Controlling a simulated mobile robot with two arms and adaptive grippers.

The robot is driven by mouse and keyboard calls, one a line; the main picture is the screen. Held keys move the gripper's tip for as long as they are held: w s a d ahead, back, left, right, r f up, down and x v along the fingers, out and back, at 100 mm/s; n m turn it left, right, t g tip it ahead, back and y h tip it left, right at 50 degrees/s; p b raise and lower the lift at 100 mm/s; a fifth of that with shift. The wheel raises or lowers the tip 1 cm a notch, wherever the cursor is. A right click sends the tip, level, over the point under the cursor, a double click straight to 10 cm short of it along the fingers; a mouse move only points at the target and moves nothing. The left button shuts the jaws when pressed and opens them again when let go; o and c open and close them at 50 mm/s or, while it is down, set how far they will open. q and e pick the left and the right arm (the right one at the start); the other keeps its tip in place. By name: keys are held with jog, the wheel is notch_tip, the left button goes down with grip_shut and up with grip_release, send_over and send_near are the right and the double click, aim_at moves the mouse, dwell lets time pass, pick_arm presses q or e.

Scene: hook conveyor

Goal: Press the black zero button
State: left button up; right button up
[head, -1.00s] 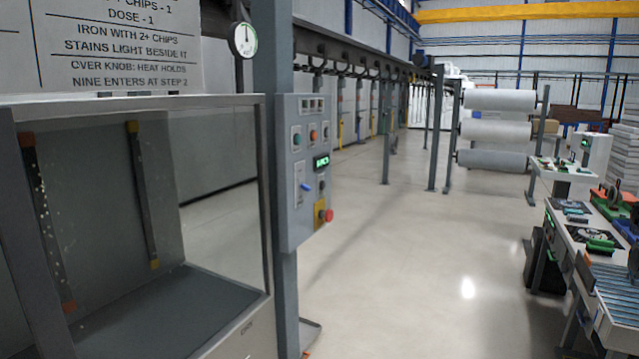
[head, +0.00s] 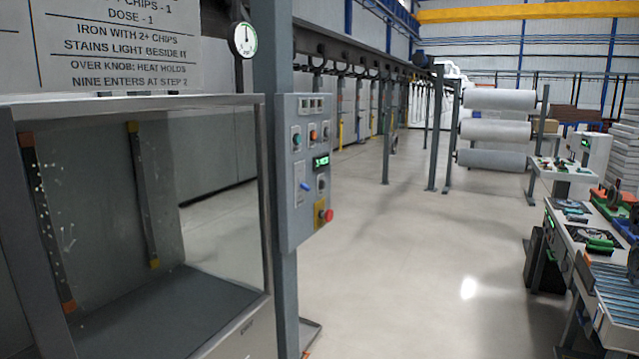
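A grey control panel (head: 303,170) is fixed to a post in the middle left of the head view. It has a green button (head: 297,139), an orange button (head: 312,135), a green lit display (head: 321,162), a blue lever (head: 305,187) and a red mushroom button (head: 326,215) on a yellow plate. A small dark round control (head: 321,183) sits below the display. I cannot tell whether it is the black zero button; no label is readable. Neither of my grippers is in view.
A glass-fronted booth (head: 258,318) stands left of the panel, below a printed sign (head: 120,45). A dial gauge (head: 243,40) hangs above the panel. A cluttered workbench (head: 575,245) is at the right. The floor (head: 420,260) between is clear.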

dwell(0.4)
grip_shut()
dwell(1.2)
